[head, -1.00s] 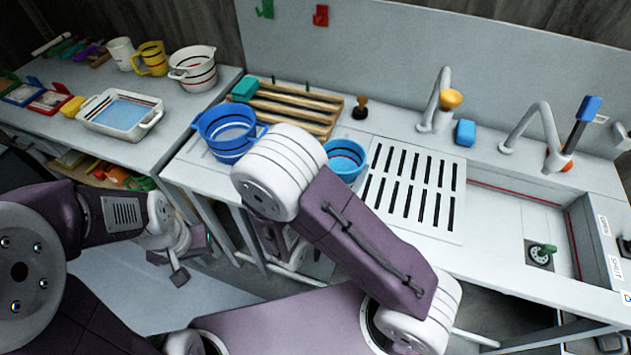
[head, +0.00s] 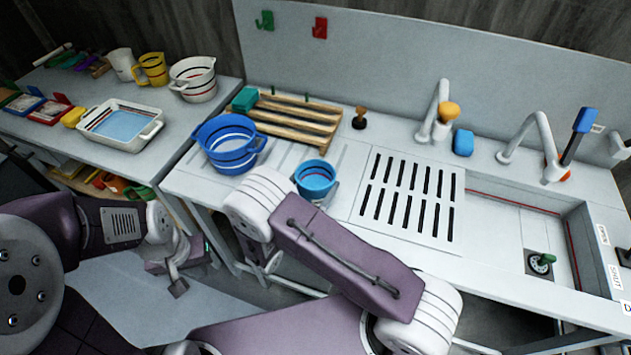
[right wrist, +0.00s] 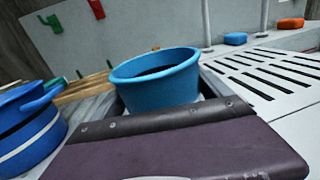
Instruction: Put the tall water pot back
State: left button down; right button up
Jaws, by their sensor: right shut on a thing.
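A light-blue pot (head: 316,176) with dark and red bands inside is upright over the front of the sink counter, right of a larger blue handled pot (head: 228,147). In the right wrist view the light-blue pot (right wrist: 158,82) is directly beyond my right gripper (right wrist: 160,116), which is shut on it. The fingers are mostly hidden, and I cannot tell how far the pot is above the counter. My left gripper (head: 177,278) hangs low at the left, away from the pots; its jaws are too small to read.
A wooden rack (head: 292,120) stands behind the pots. A slotted drain plate (head: 410,195) and sink (head: 540,225) lie to the right. The left table holds a white tray (head: 150,128), a white pot (head: 193,80) and a yellow jug (head: 153,68).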

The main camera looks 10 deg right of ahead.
jog(key=shift+s+f, duration=0.1)
jog(key=o, duration=1.8)
jog(key=shift+c, duration=0.2)
jog(key=b+v, duration=0.2)
jog(key=v, duration=1)
